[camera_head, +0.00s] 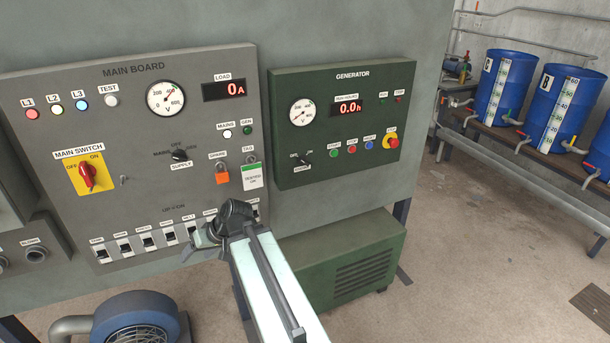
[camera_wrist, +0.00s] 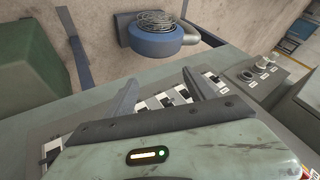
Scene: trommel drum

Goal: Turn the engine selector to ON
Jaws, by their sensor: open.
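The engine selector (camera_head: 303,160) is a small black knob at the lower left of the green generator panel (camera_head: 345,182). It has OFF and ON marks above it and a label below. The knob is too small to tell which mark it points to. My gripper (camera_wrist: 160,78) is open and empty in the wrist view, with its two fingers apart over the row of breakers. In the head view, my gripper (camera_head: 199,246) is at the bottom of the main board, below and left of the selector. The selector is not visible in the wrist view.
The grey main board (camera_head: 130,130) bears a red main switch (camera_head: 87,177), an orange padlock (camera_head: 222,178), a hanging tag (camera_head: 252,176) and breakers (camera_head: 147,241). A red stop button (camera_head: 391,142) is right of the selector. A blue blower (camera_head: 137,318) and a green cabinet (camera_head: 350,265) stand below.

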